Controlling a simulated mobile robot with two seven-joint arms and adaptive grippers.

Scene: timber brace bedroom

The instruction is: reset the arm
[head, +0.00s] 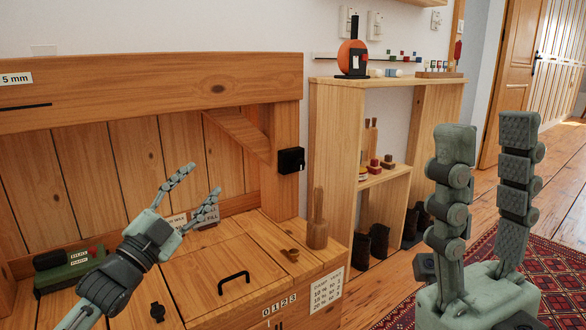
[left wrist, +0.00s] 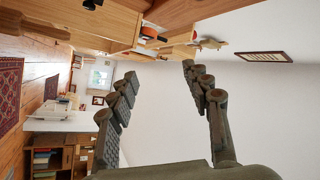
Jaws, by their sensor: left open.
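My left gripper (head: 203,182) is open and empty, raised above the wooden bench top in the head view. Its fingers point up and to the right. In the left wrist view the same gripper (left wrist: 159,70) has its two fingers spread, with only room and wall behind the gap. My right gripper (head: 488,125) stands large at the right of the head view, fingers pointing up and apart. Nothing is between them.
The bench top (head: 200,262) has a black handle (head: 233,282), an upright wooden peg (head: 317,220) and a green box (head: 70,268). A timber brace (head: 236,133) meets the post behind. A wooden shelf (head: 385,82) stands beyond. A red rug (head: 560,255) lies at right.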

